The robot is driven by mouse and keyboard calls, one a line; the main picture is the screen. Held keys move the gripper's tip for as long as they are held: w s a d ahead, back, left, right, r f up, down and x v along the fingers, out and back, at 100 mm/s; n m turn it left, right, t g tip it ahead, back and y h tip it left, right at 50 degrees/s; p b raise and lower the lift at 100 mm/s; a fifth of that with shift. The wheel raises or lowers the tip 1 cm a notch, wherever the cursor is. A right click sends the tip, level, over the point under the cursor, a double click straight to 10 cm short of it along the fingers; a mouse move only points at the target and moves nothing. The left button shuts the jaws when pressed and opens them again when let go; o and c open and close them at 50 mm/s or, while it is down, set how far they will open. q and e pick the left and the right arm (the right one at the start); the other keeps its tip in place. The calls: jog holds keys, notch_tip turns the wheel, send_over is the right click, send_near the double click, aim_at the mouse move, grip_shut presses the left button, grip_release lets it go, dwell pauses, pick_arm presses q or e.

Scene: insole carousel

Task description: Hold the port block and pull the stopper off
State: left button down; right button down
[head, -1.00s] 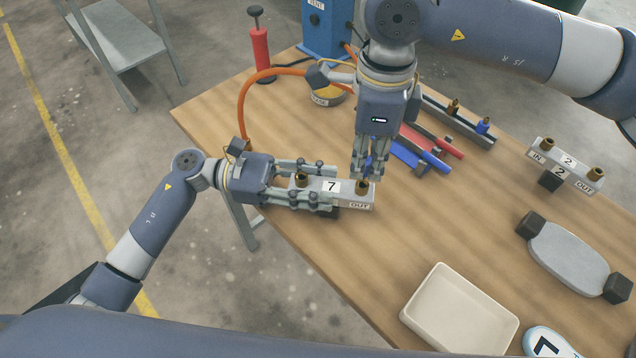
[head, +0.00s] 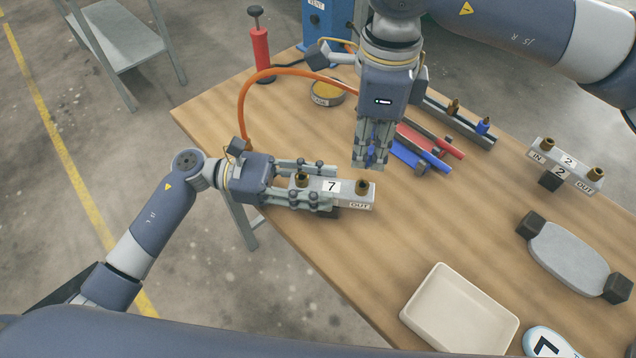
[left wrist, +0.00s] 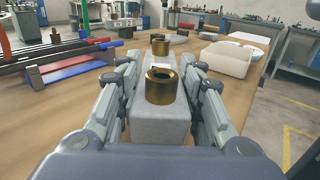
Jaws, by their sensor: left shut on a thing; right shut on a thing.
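The port block (head: 345,200), grey with a 7 label and an OUT label, lies near the table's left edge. My left gripper (head: 322,187) is shut around its sides; the left wrist view shows the block (left wrist: 160,128) between both fingers. Its two brass ports stand upright: the near one (left wrist: 161,86) and the OUT one (head: 362,187), both with open tops. My right gripper (head: 371,164) points down above and behind the OUT port, apart from it. It is shut on a small blue stopper (head: 371,156), mostly hidden by the fingers.
Red and blue bars (head: 408,155) lie behind my right gripper, near a dark rack (head: 465,128). An orange hose (head: 243,100) curves at the back left. Block 2 (head: 575,172), a grey plate (head: 568,260) and a white tray (head: 430,318) are to the right. The table's middle is clear.

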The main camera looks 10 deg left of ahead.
aim_at(370, 148)
jog(key=shift+r, duration=0.1)
jog(key=shift+r, duration=3.45)
pick_arm(q)
jog(key=c, duration=1)
grip_release()
jog(key=shift+a, duration=0.1)
